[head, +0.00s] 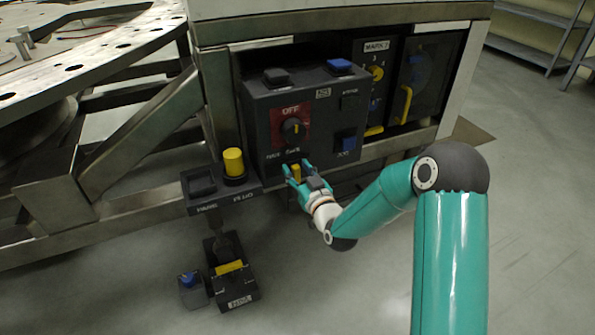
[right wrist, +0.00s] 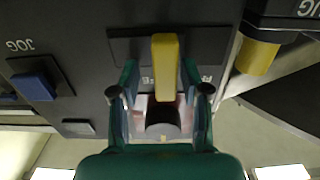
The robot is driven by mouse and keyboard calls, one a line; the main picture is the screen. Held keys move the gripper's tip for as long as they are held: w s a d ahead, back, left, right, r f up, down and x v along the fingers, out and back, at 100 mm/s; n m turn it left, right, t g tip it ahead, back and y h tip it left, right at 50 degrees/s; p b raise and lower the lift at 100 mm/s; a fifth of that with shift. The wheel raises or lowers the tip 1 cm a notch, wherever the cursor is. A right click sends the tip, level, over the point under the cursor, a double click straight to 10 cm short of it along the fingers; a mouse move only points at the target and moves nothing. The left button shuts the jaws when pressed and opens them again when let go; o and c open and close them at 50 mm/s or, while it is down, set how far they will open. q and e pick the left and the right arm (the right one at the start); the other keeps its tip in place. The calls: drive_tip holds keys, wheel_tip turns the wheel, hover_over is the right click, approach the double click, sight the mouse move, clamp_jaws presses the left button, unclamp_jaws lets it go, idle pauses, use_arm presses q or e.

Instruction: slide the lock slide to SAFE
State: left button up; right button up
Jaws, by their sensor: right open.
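The lock slide is a small yellow tab (head: 296,172) low on the front of the dark control box (head: 258,120), under lettering too small to read surely. In the right wrist view the yellow tab (right wrist: 166,65) stands up from a dark plate, with partly covered lettering beside it. My right gripper (head: 304,172) is at the tab, its teal fingers open. In the right wrist view the fingers (right wrist: 162,90) lie on either side of the tab's lower part, with a gap visible. Whether either finger touches it I cannot tell. My left gripper is not in view.
Above the slide is a rotary knob (head: 292,130) on a red OFF plate. A blue JOG button (head: 346,141) is to its right. A yellow cylinder knob (head: 234,163) stands on a bracket to the left. A pedal unit (head: 233,284) sits on the floor.

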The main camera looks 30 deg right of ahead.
drive_tip(key=shift+s, duration=0.1)
drive_tip(key=s+a, duration=0.1)
drive_tip(key=s, duration=0.6)
drive_tip(key=shift+s, duration=0.15)
drive_tip(key=shift+a, duration=0.1)
